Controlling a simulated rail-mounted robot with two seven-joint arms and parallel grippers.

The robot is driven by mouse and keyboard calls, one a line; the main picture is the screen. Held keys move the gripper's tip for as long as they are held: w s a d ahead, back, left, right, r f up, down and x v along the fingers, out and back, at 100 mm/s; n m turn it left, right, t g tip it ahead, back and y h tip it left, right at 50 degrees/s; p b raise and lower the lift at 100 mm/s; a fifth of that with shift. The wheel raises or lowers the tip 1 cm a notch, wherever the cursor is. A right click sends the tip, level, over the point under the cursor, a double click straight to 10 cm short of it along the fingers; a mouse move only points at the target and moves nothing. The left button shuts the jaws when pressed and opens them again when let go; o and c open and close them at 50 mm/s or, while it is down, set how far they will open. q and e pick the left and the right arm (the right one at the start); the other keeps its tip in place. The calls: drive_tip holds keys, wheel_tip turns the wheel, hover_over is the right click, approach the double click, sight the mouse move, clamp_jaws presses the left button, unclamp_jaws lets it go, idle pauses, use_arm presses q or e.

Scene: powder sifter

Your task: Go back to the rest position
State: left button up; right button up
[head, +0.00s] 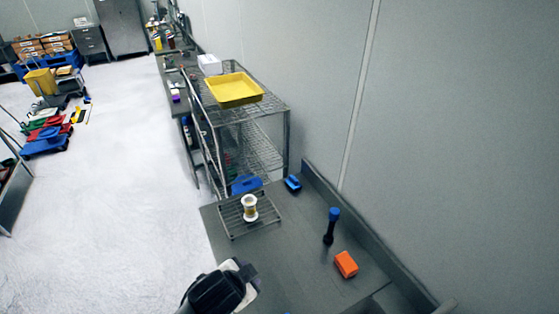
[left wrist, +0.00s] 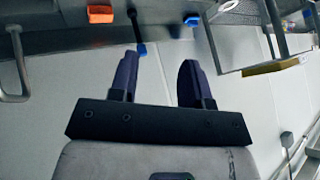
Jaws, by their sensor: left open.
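My left gripper (left wrist: 158,70) shows in the left wrist view with its two dark fingers apart and nothing between them. In the head view a black and white part of my arm (head: 222,290) is at the bottom edge, over the near left side of the grey table (head: 290,255); its fingers are hard to make out there. My right gripper is in neither view. A small white and brownish sifter-like cup (head: 250,207) stands on a wire rack (head: 236,227) on the table, apart from my arm.
An orange block (head: 346,264), a black tool with a blue top (head: 331,225) and a blue item (head: 293,183) are on the table. Behind it stands a wire shelf (head: 286,130) with a yellow tray (head: 233,90). The wall closes the right side; open floor (head: 120,200) lies left.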

use_arm(q)
drive_tip(key=s+a+r+n+t+y+p, duration=0.2)
drive_tip(key=s+a+r+n+p, duration=0.35)
drive_tip(key=s+a, duration=0.45)
drive_tip(key=s+a+f+n+g+p, duration=0.1)
drive_tip(key=s+a+f+g+p, duration=0.1)
drive_tip(key=s, duration=0.7)
drive_tip(key=s+a+f+n+g+p, duration=0.1)
drive_tip(key=s+f+g, duration=0.3)
drive_tip(key=s, duration=0.5)
wheel_tip(320, 180, down, 3)
drive_tip(key=shift+s+a+r+n+p, duration=0.2)
drive_tip(key=shift+s+a+n+p, duration=0.15)
drive_tip(key=shift+n+p, duration=0.25)
